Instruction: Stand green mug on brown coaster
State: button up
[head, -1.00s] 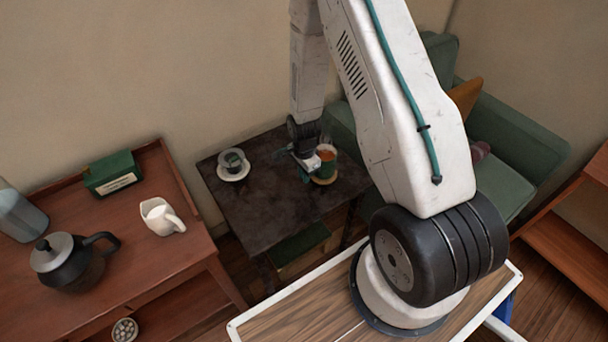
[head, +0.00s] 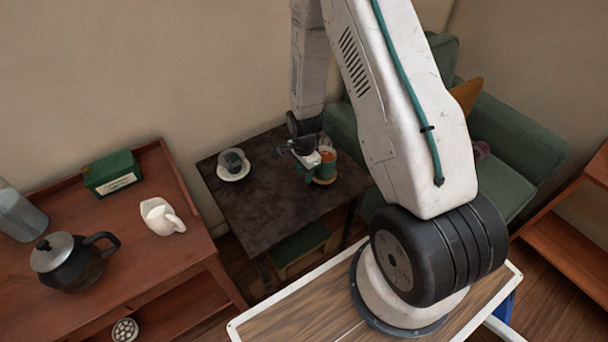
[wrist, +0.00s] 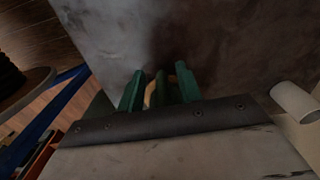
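My wrist partly covers the mug.
A cup on a white saucer (head: 233,172) stands on the left of the dark table (head: 262,215). A red-brown cabinet at left holds a kettle (head: 72,262), white pitcher (head: 161,216) and green box (head: 113,174). A green sofa (head: 520,150) is behind right. The table's front is clear.

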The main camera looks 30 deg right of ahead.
notch_tip(320, 180, up, 10)
jog(key=shift+r, duration=0.1)
jog(key=s+a+r+n, duration=0.2)
jog(key=s+r+n, duration=0.2)
jog(key=r, duration=0.7)
jog(key=s+a+r+n, duration=0.3)
jog(key=r+n, duration=0.1)
jog(key=r, duration=0.7)
jog(key=s+a+r+n, duration=0.1)
jog(key=s+r+n, duration=0.3)
jog(key=s, duration=0.5)
jog(key=s+a+r+n+t, duration=0.1)
jog(key=s+a+r+n, duration=0.1)
jog(key=s+r+n, duration=0.3)
jog(key=s+r, duration=0.3)
jog(key=s, duration=0.2)
jog(key=shift+n, duration=0.3)
jog(key=shift+a, duration=0.1)
